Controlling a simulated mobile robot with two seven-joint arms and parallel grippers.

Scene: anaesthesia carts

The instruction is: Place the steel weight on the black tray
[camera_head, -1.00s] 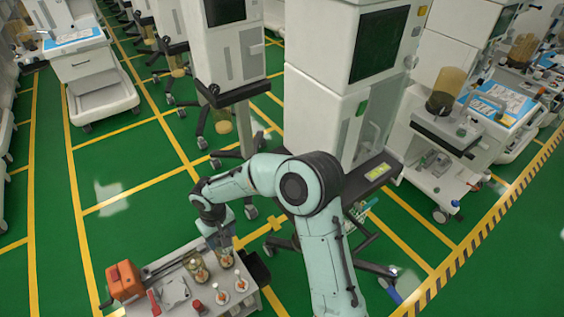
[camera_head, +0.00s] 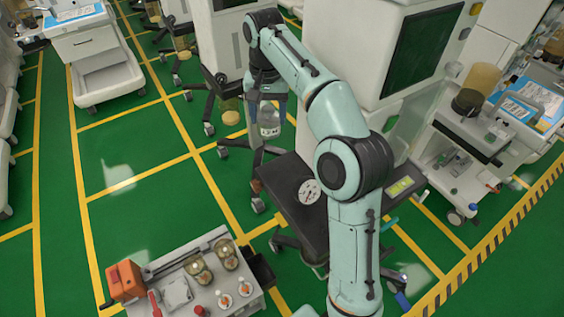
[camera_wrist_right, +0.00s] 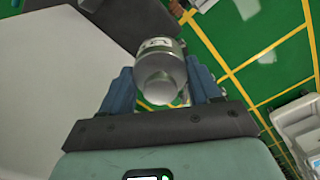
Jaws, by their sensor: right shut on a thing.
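The steel weight (camera_head: 269,121), a shiny cylinder with a narrower knob, hangs in my right gripper (camera_head: 268,100) in the head view. In the right wrist view the weight (camera_wrist_right: 160,70) sits between the two blue fingers of the right gripper (camera_wrist_right: 163,88), which are shut on it. The black tray (camera_head: 296,216) is a dark flat surface in the middle of the head view, partly hidden by my right arm. The weight is above and to the left of the tray in the picture, apart from it. My left gripper is not in view.
A round white dial gauge (camera_head: 309,191) lies on the tray. A tall white cart with a dark screen (camera_head: 422,50) stands behind my arm. A low grey bench (camera_head: 258,300) at lower left holds an orange box (camera_head: 125,281) and jars. Green floor lies between.

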